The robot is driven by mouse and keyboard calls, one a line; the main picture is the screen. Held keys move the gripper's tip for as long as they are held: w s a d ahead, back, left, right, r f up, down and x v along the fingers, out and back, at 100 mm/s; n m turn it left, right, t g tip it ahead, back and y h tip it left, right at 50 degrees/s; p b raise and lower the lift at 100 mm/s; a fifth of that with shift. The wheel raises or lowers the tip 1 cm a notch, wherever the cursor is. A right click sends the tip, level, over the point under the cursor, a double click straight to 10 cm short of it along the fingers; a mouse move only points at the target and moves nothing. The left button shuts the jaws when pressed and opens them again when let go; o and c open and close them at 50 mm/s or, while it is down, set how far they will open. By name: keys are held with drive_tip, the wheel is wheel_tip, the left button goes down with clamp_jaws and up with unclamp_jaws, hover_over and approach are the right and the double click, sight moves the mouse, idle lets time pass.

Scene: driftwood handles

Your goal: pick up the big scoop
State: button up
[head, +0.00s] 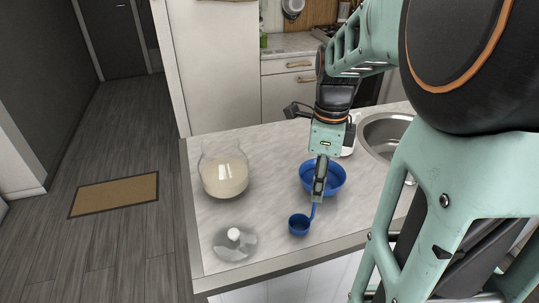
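The big scoop is a blue round cup (299,226) with a thin handle that rises up and to the right. It is at the front of the counter, in front of the blue bowl. My gripper (318,198) points down, with its fingertips at the upper end of the scoop's handle. The fingers overlap one another in this view, so their gap is hidden. I cannot tell whether they are closed on the handle, or whether the scoop touches the counter.
The blue bowl (334,184) stands right behind my gripper. A glass jar with pale contents (225,178) stands at the left, and a clear lid with a white knob (234,236) lies at the front left. A sink (384,133) is at the right. The marble counter (274,170) is clear between jar and bowl.

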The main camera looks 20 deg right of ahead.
clamp_jaws()
drive_tip(key=shift+r, duration=0.2)
idle(0.3)
